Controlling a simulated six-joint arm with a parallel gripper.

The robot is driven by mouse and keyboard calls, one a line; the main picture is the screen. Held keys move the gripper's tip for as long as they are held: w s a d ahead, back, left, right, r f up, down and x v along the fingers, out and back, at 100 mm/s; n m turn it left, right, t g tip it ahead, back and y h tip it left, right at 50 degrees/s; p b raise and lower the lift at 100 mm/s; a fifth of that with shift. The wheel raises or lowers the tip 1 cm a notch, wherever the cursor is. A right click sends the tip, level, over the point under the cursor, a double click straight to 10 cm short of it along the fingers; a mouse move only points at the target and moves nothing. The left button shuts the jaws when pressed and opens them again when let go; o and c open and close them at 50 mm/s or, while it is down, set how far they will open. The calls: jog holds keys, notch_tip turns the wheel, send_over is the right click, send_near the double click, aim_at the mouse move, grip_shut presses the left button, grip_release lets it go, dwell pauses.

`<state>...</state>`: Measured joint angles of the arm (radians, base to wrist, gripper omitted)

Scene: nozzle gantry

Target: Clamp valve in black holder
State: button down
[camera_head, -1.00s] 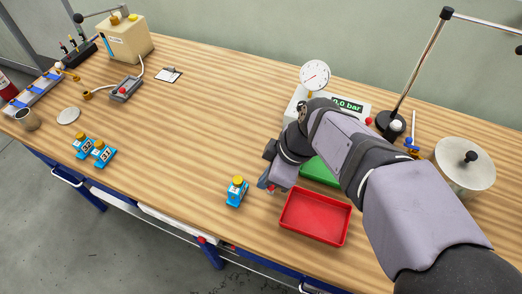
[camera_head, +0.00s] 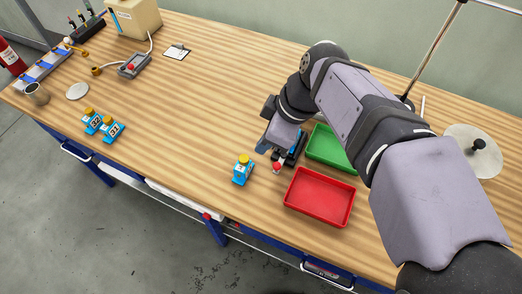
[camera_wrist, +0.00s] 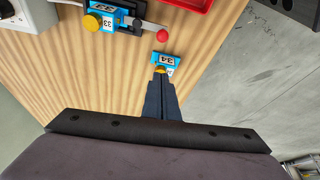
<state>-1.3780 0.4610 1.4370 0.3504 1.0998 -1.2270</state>
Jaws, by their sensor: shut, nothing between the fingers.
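A blue valve with a yellow cap, marked 33 (camera_wrist: 106,22), sits in the black holder (camera_wrist: 132,20) in the wrist view. A lever with a red ball (camera_wrist: 162,35) reaches from the holder; the ball (camera_head: 277,168) also shows in the head view. Whether the clamp is closed on the valve I cannot tell. My gripper (camera_wrist: 160,82) is shut and empty. It hangs beside the holder in the head view (camera_head: 263,146), and my arm hides part of the holder. Valve 34 (camera_wrist: 166,58) stands free beyond my fingertips; it also shows in the head view (camera_head: 242,171).
A red tray (camera_head: 319,222) lies right of valve 34, with a green tray (camera_head: 331,163) behind it. Two more valves (camera_head: 92,122) (camera_head: 112,131) stand at the left. A round plate (camera_head: 470,150) is at the right. The table's middle is clear.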

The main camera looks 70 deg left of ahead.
jog(key=shift+v, duration=2.15)
jog(key=shift+a, duration=0.15)
jog(key=w+d+f+m+t+p, duration=0.1)
jog(key=w+d+f+m, duration=0.2)
jog(key=w+d+m, duration=0.6)
jog(key=w+d+f+m+t+p, duration=0.15)
jog(key=w+d+m, duration=0.25)
jog(key=w+d, duration=0.9)
jog(key=w+d+f+m+h, duration=0.15)
jog(key=d+m, duration=0.25)
jog(key=d, duration=0.4)
jog(key=w+d+f+m, duration=0.1)
jog(key=d+f+m, duration=0.1)
jog(key=d+m, duration=0.35)
jog(key=s+d+f+m, duration=0.2)
jog(key=s+d, duration=0.1)
jog(key=d, duration=0.4)
jog(key=s+d+f+m+h, duration=0.1)
jog(key=s+d+m, duration=0.2)
jog(key=d, duration=0.4)
jog(key=shift+d+f+m+t+p, duration=0.25)
jog(key=shift+f+m+t+p, duration=0.1)
jog(key=shift+f, duration=0.05)
